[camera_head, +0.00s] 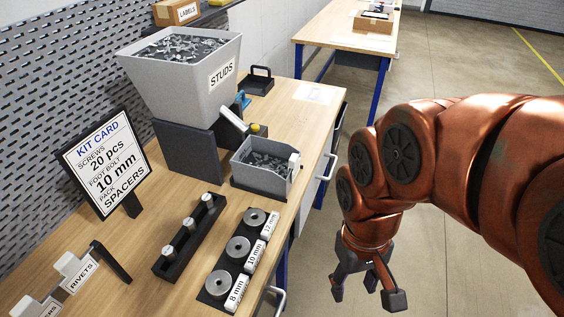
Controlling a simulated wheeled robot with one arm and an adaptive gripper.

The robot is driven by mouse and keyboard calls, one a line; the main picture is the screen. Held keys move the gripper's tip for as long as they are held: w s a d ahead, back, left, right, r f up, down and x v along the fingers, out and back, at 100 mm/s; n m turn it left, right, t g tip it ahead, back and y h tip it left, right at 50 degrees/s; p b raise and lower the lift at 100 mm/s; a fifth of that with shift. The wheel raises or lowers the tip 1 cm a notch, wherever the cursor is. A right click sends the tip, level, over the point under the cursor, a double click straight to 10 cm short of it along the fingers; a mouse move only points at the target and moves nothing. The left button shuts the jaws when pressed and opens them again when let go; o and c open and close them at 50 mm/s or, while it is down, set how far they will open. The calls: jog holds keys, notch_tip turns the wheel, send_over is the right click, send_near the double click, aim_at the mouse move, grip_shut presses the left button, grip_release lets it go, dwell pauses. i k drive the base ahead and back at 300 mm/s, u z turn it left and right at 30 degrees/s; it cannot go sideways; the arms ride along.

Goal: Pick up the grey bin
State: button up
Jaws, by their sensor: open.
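The grey bin (249,183) is a small open-topped box filled with metal studs. It stands on a black base on the workbench, below the chute of the large hopper labelled STUDS (176,93). A white label or handle shows at its right end. My gripper (367,299) is open and empty, pointing down over the floor beyond the bench's right edge. It is to the right of and nearer than the bin, apart from it.
On the bench (128,248) stand a kit card sign (102,162), a black rack with pegs (188,236), a tray of labelled spacers (238,247) and rivet containers (73,268). A second table (337,32) is behind. The floor at right is clear.

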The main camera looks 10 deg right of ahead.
aim_at(261, 164)
jog(key=u, duration=2.75)
jog(key=k, duration=0.9)
jog(key=z, duration=0.85)
jog(key=i, duration=0.5)
